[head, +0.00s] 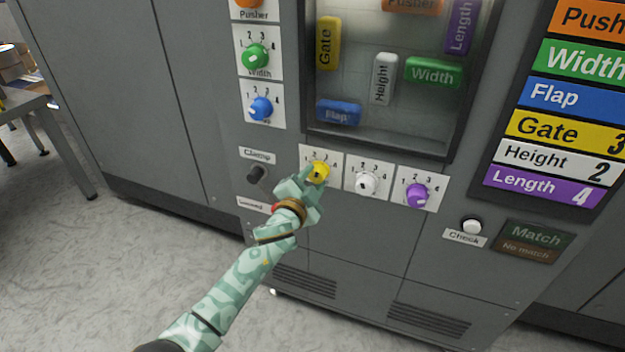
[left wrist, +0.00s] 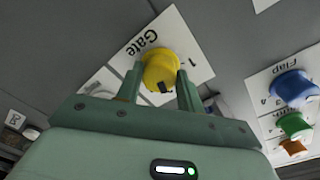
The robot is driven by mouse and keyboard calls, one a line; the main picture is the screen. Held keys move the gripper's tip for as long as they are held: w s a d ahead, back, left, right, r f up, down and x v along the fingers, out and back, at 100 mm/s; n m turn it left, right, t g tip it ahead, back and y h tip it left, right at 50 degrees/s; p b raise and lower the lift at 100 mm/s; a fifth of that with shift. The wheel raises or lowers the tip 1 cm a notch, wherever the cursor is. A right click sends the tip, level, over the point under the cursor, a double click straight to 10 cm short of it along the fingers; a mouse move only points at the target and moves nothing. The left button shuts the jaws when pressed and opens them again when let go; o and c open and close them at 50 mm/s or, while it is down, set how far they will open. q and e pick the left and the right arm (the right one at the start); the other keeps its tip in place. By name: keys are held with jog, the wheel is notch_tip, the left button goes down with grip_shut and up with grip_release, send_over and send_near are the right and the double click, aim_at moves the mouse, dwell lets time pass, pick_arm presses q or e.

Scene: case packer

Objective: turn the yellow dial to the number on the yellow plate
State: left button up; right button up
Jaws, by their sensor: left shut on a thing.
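The yellow dial (head: 319,173) sits on a white numbered panel on the grey machine, below the window. In the left wrist view the yellow dial (left wrist: 160,70) stands between the two fingers of my left gripper (left wrist: 158,88), beside the printed word Gate. My left gripper (head: 310,181) is shut on the dial, and its hand hides part of the dial's panel. I cannot clearly tell which number the dial points at. The yellow plate (head: 562,130) at the right reads Gate 3. My right gripper is not in view.
A white dial (head: 366,184) and a purple dial (head: 416,195) sit to the right. A white Check button (head: 471,226) stands beside the Match sign (head: 534,238).

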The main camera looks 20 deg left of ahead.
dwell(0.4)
pick_arm(q)
jog(key=o, duration=1)
jog(key=s+p, duration=0.4)
jog(key=s, duration=1.2)
jog(key=shift+s+a, duration=0.15)
jog(key=shift+a, duration=0.25)
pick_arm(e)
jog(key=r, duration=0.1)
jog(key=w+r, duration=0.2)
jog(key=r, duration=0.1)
pick_arm(q)
jog(key=shift+r, duration=0.1)
